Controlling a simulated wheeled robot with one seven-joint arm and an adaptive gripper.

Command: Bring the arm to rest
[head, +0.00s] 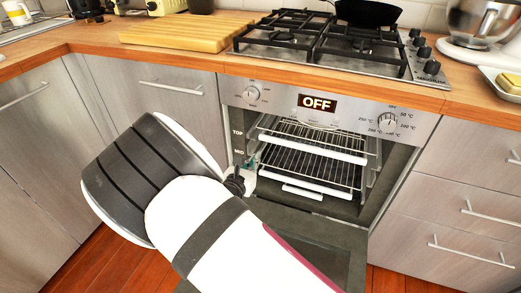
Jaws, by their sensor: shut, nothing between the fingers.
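My white and grey arm fills the lower left and middle of the head view. A small dark part of my gripper (236,182) shows past the arm, at the left side of the open oven mouth. The rest of the gripper is hidden behind the arm. It looks shut, with nothing seen held in it. The oven (285,98) has its display reading OFF. Its door (330,240) is folded down open, partly behind my arm. Wire racks (315,150) sit inside.
A gas hob (330,40) with a black pan (368,12) is above the oven. A wooden board (185,32) lies on the counter to the left. A stand mixer (480,25) and a butter dish (508,82) stand at right. Drawers (450,205) flank the oven. Little floor shows.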

